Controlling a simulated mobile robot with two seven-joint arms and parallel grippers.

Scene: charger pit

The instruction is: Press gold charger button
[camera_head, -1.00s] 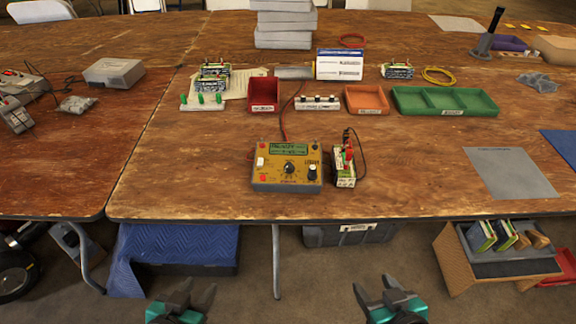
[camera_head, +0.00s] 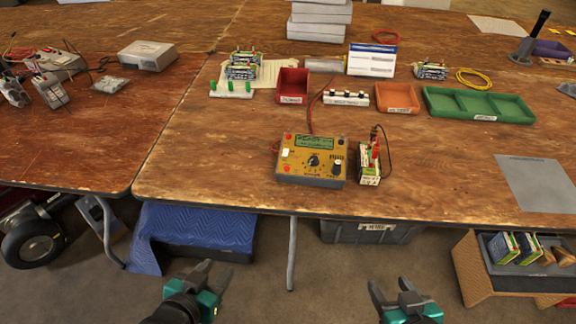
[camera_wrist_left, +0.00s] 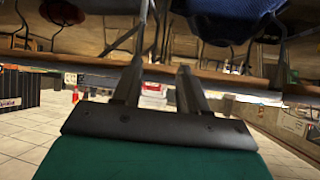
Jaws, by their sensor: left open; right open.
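The gold charger (camera_head: 312,162) stands near the front edge of the wooden table in the head view. It has a green display, a black knob in the middle, a white button (camera_head: 287,153) at its left and red buttons or jacks. A battery pack (camera_head: 370,160) with red and black leads stands just right of it. My left gripper (camera_head: 207,270) is open and empty, in front of the table edge and below the charger in the picture. My right gripper (camera_head: 390,288) is open and empty, further right. The left wrist view shows the left fingers (camera_wrist_left: 158,82) apart with nothing between them.
Behind the charger stand a red bin (camera_head: 292,85), a white holder strip (camera_head: 346,98), an orange bin (camera_head: 397,97) and a green divided tray (camera_head: 478,104). A grey mat (camera_head: 538,183) lies at right. The table's front edge (camera_head: 240,206) lies between my grippers and the charger.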

